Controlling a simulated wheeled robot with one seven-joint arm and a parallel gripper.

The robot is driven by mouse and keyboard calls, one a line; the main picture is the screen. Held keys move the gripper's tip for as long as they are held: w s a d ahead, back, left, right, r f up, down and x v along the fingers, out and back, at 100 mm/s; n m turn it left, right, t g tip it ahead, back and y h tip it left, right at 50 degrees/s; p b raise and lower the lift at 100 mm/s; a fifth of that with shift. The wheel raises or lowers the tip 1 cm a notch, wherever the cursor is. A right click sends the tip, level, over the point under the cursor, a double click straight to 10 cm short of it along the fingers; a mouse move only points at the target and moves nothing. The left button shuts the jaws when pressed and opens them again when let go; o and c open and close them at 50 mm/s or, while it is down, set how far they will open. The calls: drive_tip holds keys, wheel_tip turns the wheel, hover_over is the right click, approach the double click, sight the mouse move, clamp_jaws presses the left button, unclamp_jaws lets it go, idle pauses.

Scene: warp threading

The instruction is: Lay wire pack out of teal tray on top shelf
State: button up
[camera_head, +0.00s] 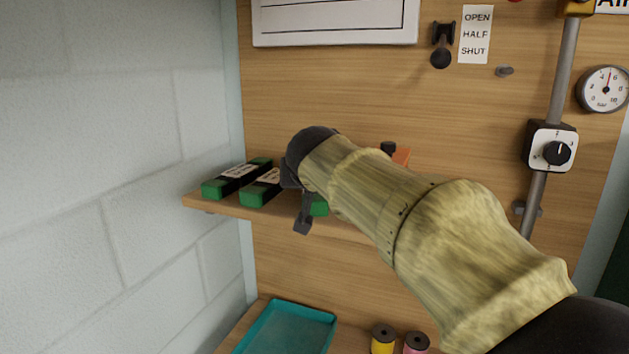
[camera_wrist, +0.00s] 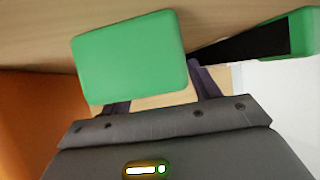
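The teal tray (camera_head: 270,333) lies low at the bottom of the head view; its visible part is empty. Two green-and-black wire packs, one at the far left (camera_head: 238,178) and one beside it (camera_head: 262,188), lie on the top shelf (camera_head: 216,203). Another green pack (camera_head: 320,207) shows partly behind my arm, at shelf height. My gripper (camera_head: 300,210) is at the shelf's front edge by this pack. In the wrist view the green end (camera_wrist: 130,57) of a pack is close in front, against the shelf wood, between or over my dark fingers. Whether they press on it is unclear.
A second pack (camera_wrist: 288,37) is close by in the wrist view. An orange object (camera_head: 401,155) stands behind my arm. Yellow (camera_head: 383,340) and pink (camera_head: 416,343) spools stand right of the tray. A white block wall (camera_head: 110,150) bounds the left.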

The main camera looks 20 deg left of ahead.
drive_tip(key=shift+r, duration=0.1)
drive_tip(key=shift+s, duration=0.25)
drive_tip(key=b+v, duration=0.5)
drive_tip(key=v, duration=0.6)
drive_tip(key=shift+s+d+r, duration=0.15)
drive_tip(key=shift+s+r, duration=0.05)
drive_tip(key=shift+f, duration=0.1)
